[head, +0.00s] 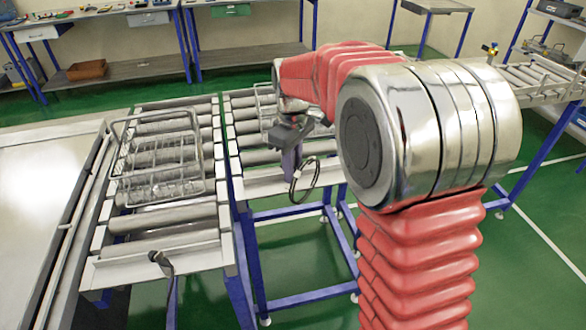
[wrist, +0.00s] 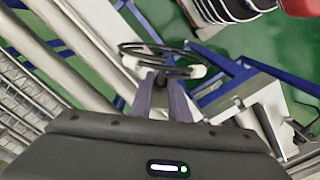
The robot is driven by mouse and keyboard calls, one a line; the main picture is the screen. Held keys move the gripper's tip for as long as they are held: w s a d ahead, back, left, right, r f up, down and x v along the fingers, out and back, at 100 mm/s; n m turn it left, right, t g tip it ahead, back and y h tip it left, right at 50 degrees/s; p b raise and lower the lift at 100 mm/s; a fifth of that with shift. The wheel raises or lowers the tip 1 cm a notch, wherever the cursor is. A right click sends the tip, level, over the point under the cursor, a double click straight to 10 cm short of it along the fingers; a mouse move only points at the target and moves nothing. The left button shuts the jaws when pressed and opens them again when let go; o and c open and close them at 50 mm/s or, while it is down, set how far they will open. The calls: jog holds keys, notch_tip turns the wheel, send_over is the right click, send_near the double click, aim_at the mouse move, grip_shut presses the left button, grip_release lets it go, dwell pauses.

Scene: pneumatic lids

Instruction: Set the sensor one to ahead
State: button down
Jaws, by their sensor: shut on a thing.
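My gripper (head: 292,172) hangs at the near end of the second roller conveyor (head: 270,186). Its two purple fingers point down in the head view. In the wrist view my gripper (wrist: 161,80) is shut on a sensor with a looped black cable (wrist: 150,48) and pale ends; the fingers hide part of its body. The cable loop also shows in the head view (head: 304,181). I cannot read the sensor's facing or any label. Another dark sensor (head: 160,262) sits on the near end of the left conveyor (head: 165,250), apart from my gripper.
A wire basket (head: 160,165) stands on the left conveyor's rollers. Another basket (head: 265,100) on the second conveyor is partly hidden by my arm. A flat grey table (head: 40,210) lies at the left. Blue legs and open green floor are below the conveyor ends.

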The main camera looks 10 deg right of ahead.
jog(key=shift+m, duration=0.5)
jog(key=m, duration=0.2)
jog(key=shift+m, duration=0.4)
jog(key=m, duration=0.4)
jog(key=shift+m, duration=0.3)
jog(key=c, duration=1.7)
grip_release()
notch_tip(320, 180, up, 14)
jog(key=shift+f, duration=0.15)
